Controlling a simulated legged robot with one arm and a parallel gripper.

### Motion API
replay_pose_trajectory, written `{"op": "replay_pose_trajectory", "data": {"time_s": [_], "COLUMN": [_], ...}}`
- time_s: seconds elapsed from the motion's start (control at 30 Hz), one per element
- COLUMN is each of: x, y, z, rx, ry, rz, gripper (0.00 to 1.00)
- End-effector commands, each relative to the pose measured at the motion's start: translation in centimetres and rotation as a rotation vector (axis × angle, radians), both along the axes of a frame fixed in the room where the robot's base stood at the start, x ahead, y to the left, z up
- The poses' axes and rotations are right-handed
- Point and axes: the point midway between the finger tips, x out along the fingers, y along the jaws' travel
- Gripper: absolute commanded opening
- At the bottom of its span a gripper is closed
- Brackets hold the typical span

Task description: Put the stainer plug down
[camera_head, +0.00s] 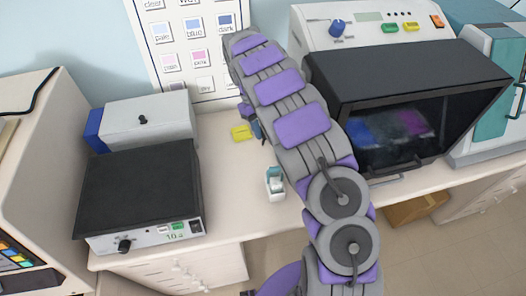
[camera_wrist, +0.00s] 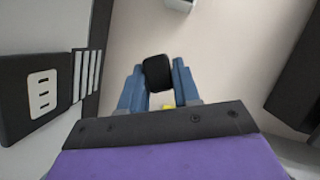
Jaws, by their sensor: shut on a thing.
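The stainer plug (camera_wrist: 157,72) looks like a small black block with rounded corners in the wrist view. My gripper (camera_wrist: 158,80) is shut on it, with one blue finger on each side. In the head view my gripper (camera_head: 257,130) is mostly hidden by my arm, low over or at the bench, and I cannot make out the plug there. The wrist view shows pale bench surface beyond the plug; I cannot tell whether the plug touches it. The stainer is not clearly identifiable.
A yellow item (camera_head: 241,132) lies left of my gripper, and a small white container (camera_head: 274,181) stands nearer the bench front. A black-topped device (camera_head: 140,190) is left; a dark-hooded machine (camera_head: 405,85) is right. A dark box with a slotted white panel (camera_wrist: 43,93) is close left in the wrist view.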

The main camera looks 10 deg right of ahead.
Motion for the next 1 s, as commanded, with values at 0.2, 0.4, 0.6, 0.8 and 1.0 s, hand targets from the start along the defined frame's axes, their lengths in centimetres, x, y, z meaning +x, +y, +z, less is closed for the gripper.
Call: {"op": "replay_pose_trajectory", "data": {"time_s": [0.2,0.4,0.6,0.8,1.0], "x": [2.0,2.1,2.1,2.1,2.0], "y": [-0.1,-0.5,0.1,0.4,0.1], "z": [-0.6,-2.7,-6.3,-7.9,-10.6], "rx": [0.007,0.014,0.008,0.005,0.009], "ry": [0.008,0.017,0.017,0.014,0.019], "rz": [0.220,0.248,0.247,0.245,0.245], "gripper": [0.00,0.00,0.00,0.00,0.00]}}
